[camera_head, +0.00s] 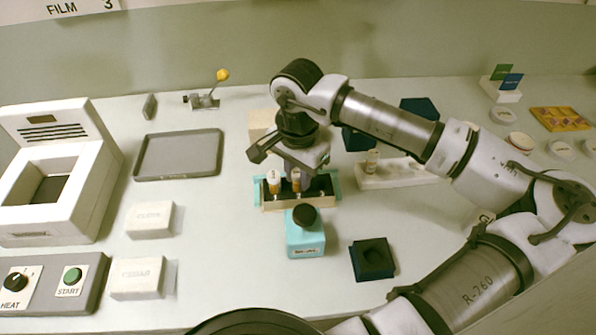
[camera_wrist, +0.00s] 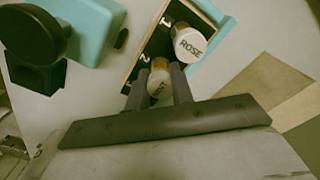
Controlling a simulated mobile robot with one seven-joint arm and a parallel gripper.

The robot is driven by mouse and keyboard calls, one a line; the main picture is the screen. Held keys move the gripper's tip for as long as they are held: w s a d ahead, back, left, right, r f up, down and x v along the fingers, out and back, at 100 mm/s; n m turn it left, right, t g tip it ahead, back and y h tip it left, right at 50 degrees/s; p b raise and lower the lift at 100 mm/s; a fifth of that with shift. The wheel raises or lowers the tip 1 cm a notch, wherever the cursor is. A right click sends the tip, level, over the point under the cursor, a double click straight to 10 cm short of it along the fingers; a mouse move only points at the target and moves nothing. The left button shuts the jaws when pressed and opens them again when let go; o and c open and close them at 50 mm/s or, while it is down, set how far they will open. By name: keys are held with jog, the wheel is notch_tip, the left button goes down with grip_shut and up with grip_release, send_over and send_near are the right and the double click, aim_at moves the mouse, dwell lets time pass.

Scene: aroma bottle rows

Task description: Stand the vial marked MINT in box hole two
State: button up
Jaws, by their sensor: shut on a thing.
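My gripper (camera_wrist: 159,76) is shut on a vial with a pale cap (camera_wrist: 158,86); the letters that show on the cap fit MINT. The box is dark-topped with a wooden front, teal ends and white hole numbers. The ROSE vial (camera_wrist: 190,46) stands in the box beside the held vial; it is the left one in the head view (camera_head: 273,182). My fingers hide the held vial's base, so I cannot tell how deep it sits.
A teal bottle with a black cap (camera_head: 305,238) stands just in front of the box. A dark block (camera_head: 373,259) lies to its right, and a white rack (camera_head: 400,174) is behind right. A grey tray (camera_head: 180,155) and white blocks (camera_head: 149,220) are left.

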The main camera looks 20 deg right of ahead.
aim_at(298, 172)
jog(key=shift+f+b, duration=0.2)
jog(key=shift+b, duration=0.1)
jog(key=o, duration=1)
jog(key=shift+r, duration=0.1)
jog(key=shift+r, duration=0.1)
jog(key=shift+r+p, duration=0.2)
jog(key=shift+p, duration=0.25)
jog(key=shift+r+b, duration=0.35)
jog(key=shift+b, duration=0.05)
notch_tip(298, 172, up, 11)
jog(key=shift+b, duration=1.05)
